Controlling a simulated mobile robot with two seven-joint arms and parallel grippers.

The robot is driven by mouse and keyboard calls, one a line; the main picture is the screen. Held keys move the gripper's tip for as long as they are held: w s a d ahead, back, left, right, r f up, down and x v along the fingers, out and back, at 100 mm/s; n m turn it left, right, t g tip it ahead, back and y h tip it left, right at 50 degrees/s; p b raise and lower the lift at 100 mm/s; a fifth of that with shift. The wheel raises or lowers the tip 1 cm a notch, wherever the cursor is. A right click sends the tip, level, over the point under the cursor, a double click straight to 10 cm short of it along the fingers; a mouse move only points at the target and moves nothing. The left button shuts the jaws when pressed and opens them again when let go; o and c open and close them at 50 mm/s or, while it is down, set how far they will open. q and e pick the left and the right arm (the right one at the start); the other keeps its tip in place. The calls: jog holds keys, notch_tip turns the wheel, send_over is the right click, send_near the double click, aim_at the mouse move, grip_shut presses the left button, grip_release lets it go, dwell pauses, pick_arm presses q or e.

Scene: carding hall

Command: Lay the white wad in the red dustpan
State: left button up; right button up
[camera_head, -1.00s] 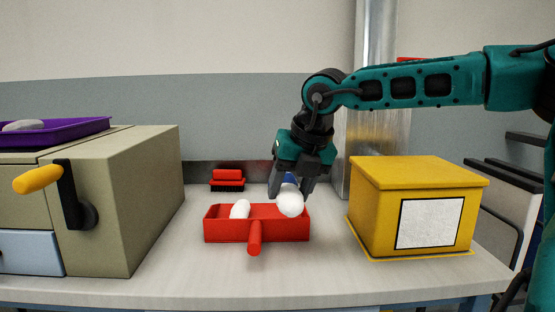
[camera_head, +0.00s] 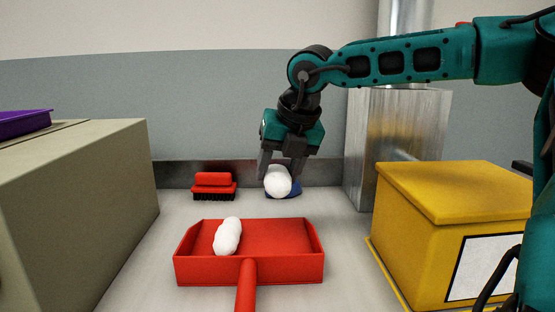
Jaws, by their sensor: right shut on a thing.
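The red dustpan (camera_head: 285,268) lies on the table in the middle of the head view, its handle toward me. One white wad (camera_head: 227,236) lies inside it, left of the middle. My right gripper (camera_head: 281,172) is shut on another white wad (camera_head: 278,182), which shows at its fingertips. This held wad appears just beyond and above the dustpan's back edge, apart from it. How high it hangs above the table is hard to tell. My left gripper is not in view.
A blue thing (camera_head: 291,191) shows partly behind the held wad. A red brush (camera_head: 214,186) stands at the back left. A yellow box (camera_head: 450,210) stands at right, a beige cabinet (camera_head: 85,215) at left with a purple tray (camera_head: 24,122) on top. A metal column (camera_head: 405,130) rises behind.

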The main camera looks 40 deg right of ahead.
jog(key=shift+w+d, duration=0.2)
jog(key=shift+w, duration=0.05)
jog(key=shift+s+f+b, duration=0.1)
jog(key=shift+f+b, duration=0.55)
jog(key=shift+f, duration=0.3)
notch_tip(320, 180, down, 3)
jog(key=shift+r+b, duration=0.2)
jog(key=shift+b, duration=0.55)
jog(key=shift+f+b, duration=0.45)
jog(key=shift+f, duration=0.4)
notch_tip(320, 180, down, 2)
jog(key=shift+b, duration=0.8)
jog(key=shift+f+b, duration=0.55)
jog(key=shift+b, duration=0.15)
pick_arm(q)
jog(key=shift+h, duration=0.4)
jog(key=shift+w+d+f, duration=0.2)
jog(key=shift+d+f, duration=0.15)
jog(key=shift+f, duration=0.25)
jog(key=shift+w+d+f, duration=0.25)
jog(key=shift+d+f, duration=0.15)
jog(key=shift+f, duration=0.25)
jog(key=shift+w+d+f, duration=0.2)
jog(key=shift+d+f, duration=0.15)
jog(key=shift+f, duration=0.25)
pick_arm(e)
jog(key=shift+f, duration=0.55)
